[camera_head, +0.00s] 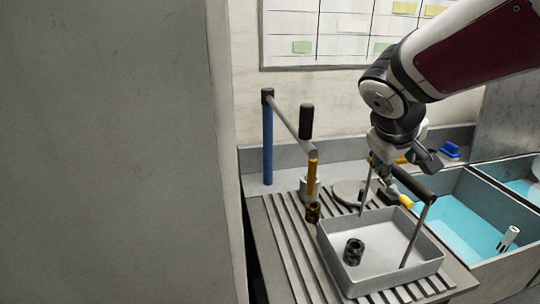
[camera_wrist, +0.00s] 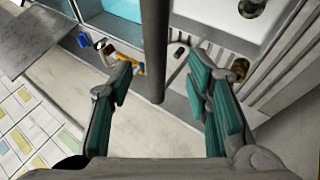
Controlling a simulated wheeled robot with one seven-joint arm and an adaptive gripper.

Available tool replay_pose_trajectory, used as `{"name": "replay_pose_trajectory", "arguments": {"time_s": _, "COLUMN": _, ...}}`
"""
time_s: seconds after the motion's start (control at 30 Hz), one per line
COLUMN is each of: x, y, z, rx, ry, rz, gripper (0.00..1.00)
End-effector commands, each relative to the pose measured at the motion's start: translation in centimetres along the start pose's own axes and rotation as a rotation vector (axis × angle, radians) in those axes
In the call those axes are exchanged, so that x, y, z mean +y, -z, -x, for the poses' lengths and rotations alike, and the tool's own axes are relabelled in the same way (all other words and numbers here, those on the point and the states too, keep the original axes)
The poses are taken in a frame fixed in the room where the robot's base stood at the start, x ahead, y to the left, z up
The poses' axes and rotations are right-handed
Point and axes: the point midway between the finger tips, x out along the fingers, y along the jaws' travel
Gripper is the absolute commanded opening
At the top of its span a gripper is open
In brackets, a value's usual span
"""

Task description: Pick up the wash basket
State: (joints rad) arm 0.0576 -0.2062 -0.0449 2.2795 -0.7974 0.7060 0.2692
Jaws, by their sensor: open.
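The wash basket (camera_head: 335,262) is a shallow grey square tray with two upright rods and a dark bar handle (camera_head: 413,183) across the top. It stands on the ribbed drainboard, with a small dark patterned cylinder (camera_head: 354,251) inside. In the wrist view, a dark bar (camera_wrist: 155,45), which looks like the handle, runs between the spread teal finger pads of my gripper (camera_wrist: 160,75). A clear gap shows on both sides of the bar. Whether it lies fully between the pads in depth is unclear.
A blue post with a jointed arm (camera_head: 268,140) stands at the back left of the drainboard (camera_head: 283,250). A second dark cylinder (camera_head: 312,212) is left of the basket. A basin of blue water (camera_head: 450,215) is to the right. A grey wall (camera_head: 110,150) fills the left.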

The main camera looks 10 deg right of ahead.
Motion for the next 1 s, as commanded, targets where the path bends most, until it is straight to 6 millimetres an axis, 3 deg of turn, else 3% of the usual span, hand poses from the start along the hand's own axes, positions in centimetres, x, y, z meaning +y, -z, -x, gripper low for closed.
{"name": "replay_pose_trajectory", "arguments": {"time_s": 0.17, "x": 0.1, "y": -0.1, "z": -1.1, "rx": -0.002, "ry": 0.0, "rz": 0.0, "gripper": 0.45}}
{"name": "replay_pose_trajectory", "arguments": {"time_s": 0.5, "x": 0.4, "y": -0.2, "z": -5.4, "rx": -0.002, "ry": 0.001, "rz": 0.0, "gripper": 0.45}}
{"name": "replay_pose_trajectory", "arguments": {"time_s": 0.8, "x": 0.5, "y": -0.1, "z": -5.8, "rx": 0.0, "ry": 0.001, "rz": -0.001, "gripper": 0.45}}
{"name": "replay_pose_trajectory", "arguments": {"time_s": 1.0, "x": 0.5, "y": -0.1, "z": -5.8, "rx": 0.0, "ry": 0.001, "rz": -0.001, "gripper": 0.0}}
